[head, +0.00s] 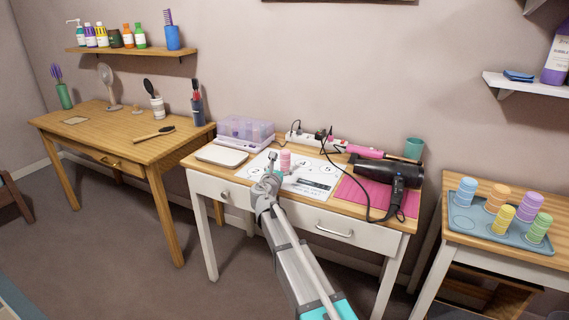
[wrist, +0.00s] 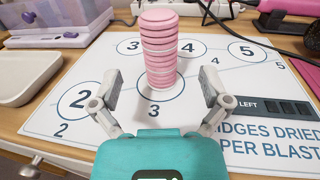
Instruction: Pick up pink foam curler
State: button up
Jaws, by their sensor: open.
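The pink foam curler (head: 285,160) stands upright on the printed white sheet on the middle table. In the wrist view the pink foam curler (wrist: 160,50) is a ridged pink cylinder, its foot on the sheet by a number 3. My gripper (wrist: 158,92) is open, with its two fingers apart to the left and right, in front of the curler. The curler stands a little beyond the fingertips and looks roughly centred between them. In the head view my gripper (head: 281,174) is low over the sheet, right by the curler.
A white tray (head: 222,156) and a lilac lidded box (head: 245,130) are to the left. A black hair dryer (head: 385,172) lies on a pink mat (head: 352,192) to the right, its cord looping near the sheet. A power strip (head: 318,142) is behind. A blue tray (head: 470,217) holds several curlers.

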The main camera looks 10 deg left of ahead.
aim_at(284, 161)
jog(key=shift+w, duration=0.25)
jog(key=shift+w+d+r, duration=0.1)
jog(key=shift+w+d, duration=0.1)
jog(key=shift+w, duration=0.65)
jog(key=shift+w+d, duration=0.15)
jog(key=shift+w, duration=0.7)
jog(key=shift+w+d+r, duration=0.1)
jog(key=shift+w+d, duration=0.1)
jog(key=shift+w, duration=0.65)
jog(key=c, duration=1.2)
